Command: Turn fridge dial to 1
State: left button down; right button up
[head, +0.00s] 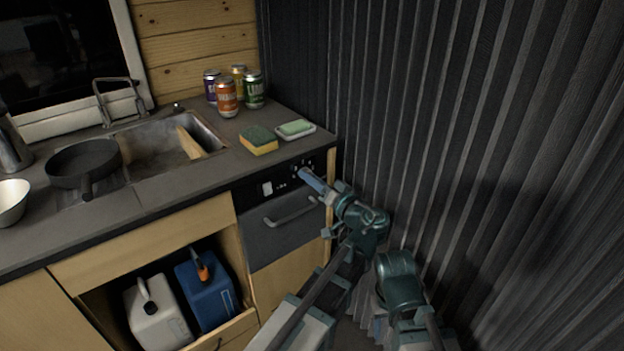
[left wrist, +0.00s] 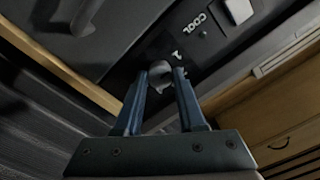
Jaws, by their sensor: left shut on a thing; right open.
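The fridge (head: 279,233) is the dark unit under the right end of the counter, with a black control strip along its top. My left gripper (head: 305,174) is at the right part of that strip. In the left wrist view my left gripper (left wrist: 163,78) is shut on the round grey fridge dial (left wrist: 160,74), with one finger on each side. The dial's pointer cannot be made out. My right arm shows at the lower right of the head view, but its jaws do not show.
A fridge handle (head: 291,211) sticks out below the strip. A sponge (head: 259,142), a soap dish (head: 296,129) and several cans (head: 227,98) stand on the counter above. A dark corrugated wall (head: 440,130) is close on the right.

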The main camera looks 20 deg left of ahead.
dwell(0.3)
pick_arm(q)
jog(key=c, duration=0.5)
grip_release()
jog(key=shift+s+d, duration=0.1)
jog(key=shift+s, duration=0.05)
pick_arm(e)
jog(key=shift+d, duration=0.15)
